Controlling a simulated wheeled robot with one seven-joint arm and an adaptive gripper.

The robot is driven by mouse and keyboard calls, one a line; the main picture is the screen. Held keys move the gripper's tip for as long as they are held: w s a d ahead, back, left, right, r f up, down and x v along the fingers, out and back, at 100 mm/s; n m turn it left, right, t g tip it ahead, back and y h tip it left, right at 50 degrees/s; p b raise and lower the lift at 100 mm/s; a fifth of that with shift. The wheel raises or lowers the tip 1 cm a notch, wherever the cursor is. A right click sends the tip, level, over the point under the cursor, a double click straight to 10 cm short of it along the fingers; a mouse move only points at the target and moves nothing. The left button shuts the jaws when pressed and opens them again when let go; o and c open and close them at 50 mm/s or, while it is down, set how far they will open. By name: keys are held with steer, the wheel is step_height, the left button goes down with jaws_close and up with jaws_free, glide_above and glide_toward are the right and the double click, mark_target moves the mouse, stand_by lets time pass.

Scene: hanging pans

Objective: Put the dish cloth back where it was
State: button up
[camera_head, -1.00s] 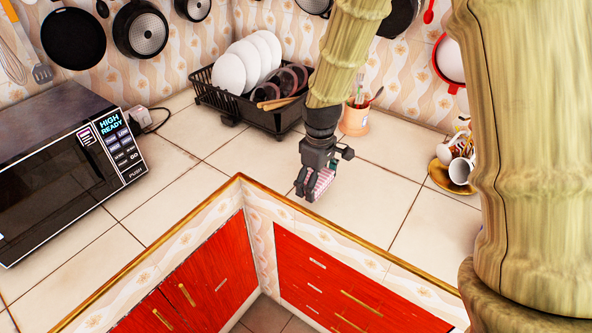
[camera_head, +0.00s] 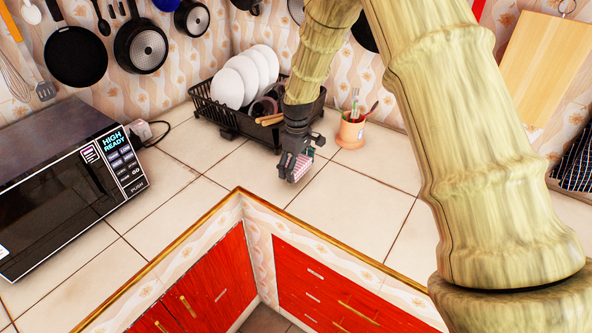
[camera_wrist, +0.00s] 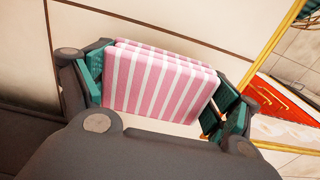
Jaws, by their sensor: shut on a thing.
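The dish cloth (camera_wrist: 160,82) is a folded pink-and-white striped bundle. In the wrist view it sits between the green pads of my gripper (camera_wrist: 162,98). In the head view my gripper (camera_head: 290,176) is shut on the cloth (camera_head: 301,167) above the tiled counter, in front of the dish rack. Only a small part of the cloth shows there. I cannot tell whether the cloth touches the counter.
A black dish rack (camera_head: 203,107) with white plates stands behind my gripper. An orange utensil cup (camera_head: 351,130) is to its right. A microwave (camera_head: 65,190) is at left. Pans hang on the wall. Counter (camera_head: 350,205) is clear in front, ending at a gold-trimmed edge.

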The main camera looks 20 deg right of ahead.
steer(key=shift+w, duration=0.35)
steer(key=shift+f+p, duration=0.85)
steer(key=shift+f, duration=0.9)
steer(key=o, duration=1.1)
steer(key=shift+f, duration=0.15)
step_height(320, 180, up, 12)
steer(key=b, duration=0.3)
steer(key=shift+b, duration=0.35)
